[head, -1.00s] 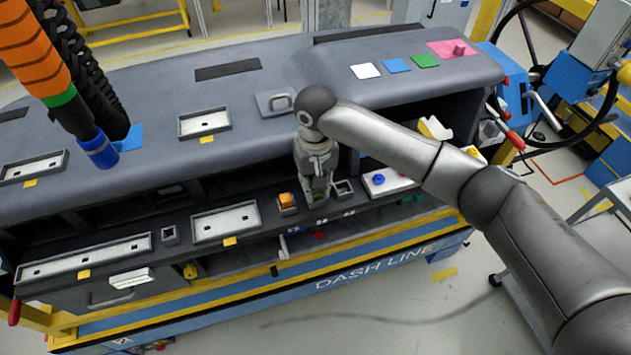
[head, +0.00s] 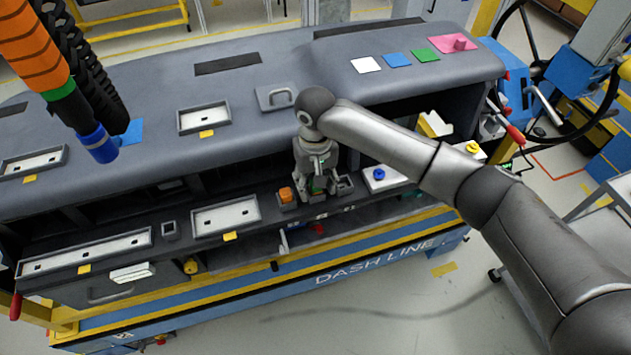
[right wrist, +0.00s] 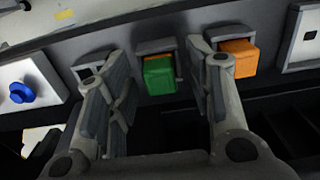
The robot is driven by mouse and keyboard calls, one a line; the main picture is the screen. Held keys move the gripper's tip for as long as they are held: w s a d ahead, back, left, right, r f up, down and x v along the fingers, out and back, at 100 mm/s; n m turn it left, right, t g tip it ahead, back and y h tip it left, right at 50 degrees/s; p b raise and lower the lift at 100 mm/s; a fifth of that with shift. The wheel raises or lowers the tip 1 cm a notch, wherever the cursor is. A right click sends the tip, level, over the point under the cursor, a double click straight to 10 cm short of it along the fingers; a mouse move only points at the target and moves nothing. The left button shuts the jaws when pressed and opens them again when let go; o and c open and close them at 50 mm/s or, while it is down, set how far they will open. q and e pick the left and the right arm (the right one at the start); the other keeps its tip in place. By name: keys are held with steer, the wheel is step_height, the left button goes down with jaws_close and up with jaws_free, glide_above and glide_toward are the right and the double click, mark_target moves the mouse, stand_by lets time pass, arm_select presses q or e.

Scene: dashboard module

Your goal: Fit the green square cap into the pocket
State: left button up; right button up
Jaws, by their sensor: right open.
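The green square cap (right wrist: 159,77) is at the middle grey pocket (right wrist: 152,46) of the lower ledge, between my right gripper's fingers in the right wrist view. Part of the pocket's rim shows behind it; I cannot tell how deep it sits. In the head view the cap is mostly hidden by the gripper. My right gripper (head: 319,186) is open around the cap, with a gap on both sides; it also shows in the right wrist view (right wrist: 160,75). My left gripper is not in view.
An orange cap (right wrist: 240,57) sits in the neighbouring pocket; an empty-looking pocket (right wrist: 93,58) is on the other side. A white panel with a blue knob (head: 379,173) lies to the right. A white-floored tray (head: 226,216) is to the left. An orange hose (head: 30,45) hangs upper left.

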step_height(320, 180, up, 12)
stand_by(0.5)
stand_by(0.3)
